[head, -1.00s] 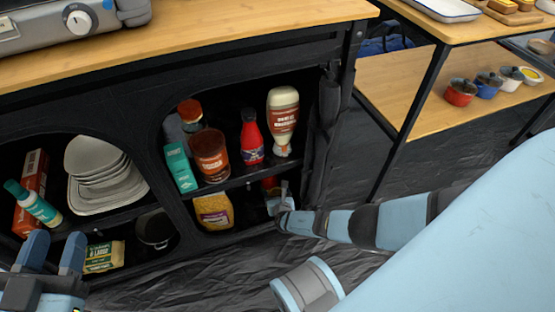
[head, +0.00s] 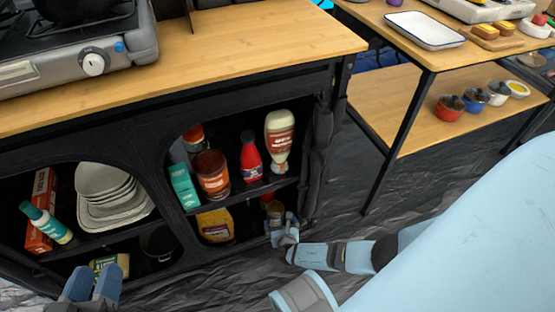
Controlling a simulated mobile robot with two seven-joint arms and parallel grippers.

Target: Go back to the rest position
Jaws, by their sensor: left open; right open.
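My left gripper (head: 92,286) is at the bottom left, in front of the lower left opening of the black cabinet (head: 161,193). Its two blue fingers point up, apart and empty. My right gripper (head: 284,231) is at the lower right corner of the right-hand opening, beside a small jar (head: 274,208) on the lower shelf. Its fingers look small and partly overlap the jar in the picture. I cannot tell whether they touch it. My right arm reaches in from the right and hides part of the floor.
The cabinet holds plates (head: 108,195), a sauce bottle (head: 279,140), a red bottle (head: 250,157) and a yellow bag (head: 215,225). A stove (head: 75,55) stands on its wooden top. A second table with a tray (head: 424,30) and pots (head: 450,107) is at right. Dark floor lies between.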

